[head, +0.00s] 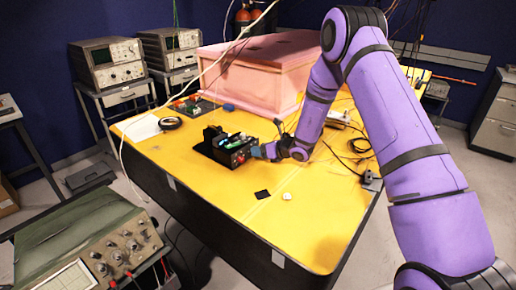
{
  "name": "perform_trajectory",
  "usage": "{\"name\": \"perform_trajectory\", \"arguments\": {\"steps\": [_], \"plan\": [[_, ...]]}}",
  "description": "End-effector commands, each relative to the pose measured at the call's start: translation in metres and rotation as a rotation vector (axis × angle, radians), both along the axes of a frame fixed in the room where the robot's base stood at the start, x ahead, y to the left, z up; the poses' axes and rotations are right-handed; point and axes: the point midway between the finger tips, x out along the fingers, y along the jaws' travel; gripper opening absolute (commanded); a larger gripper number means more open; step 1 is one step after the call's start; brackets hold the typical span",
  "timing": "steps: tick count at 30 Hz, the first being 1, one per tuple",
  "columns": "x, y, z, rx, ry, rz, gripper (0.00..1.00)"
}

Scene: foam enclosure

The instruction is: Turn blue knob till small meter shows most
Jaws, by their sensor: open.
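A small black instrument box (228,150) sits on the yellow table top, left of my gripper. Its front has a red spot and some small pale parts. My purple arm comes in from the right and bends down to the table. My gripper (257,152) is open at the right end of the black box, very close to it. I cannot tell whether the fingers touch the box or surround a knob.
A large pink foam box (262,72) stands behind on the yellow table (215,212). A black square (262,194) and a small white piece (287,196) lie in front. Loose cables (352,160) lie at right. An oscilloscope (85,250) stands at front left. The table's front is mostly clear.

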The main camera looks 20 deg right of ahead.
Motion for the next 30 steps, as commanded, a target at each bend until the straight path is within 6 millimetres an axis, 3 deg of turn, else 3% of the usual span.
{"name": "perform_trajectory", "arguments": {"steps": [9,16,30], "plan": [[0.0001,0.0012,-0.0012,0.000,0.000,-0.001,0.51],[0.0000,0.0011,-0.0012,0.000,0.000,-0.001,0.01],[-0.0001,0.0002,-0.0017,0.061,0.046,0.000,0.01]]}}
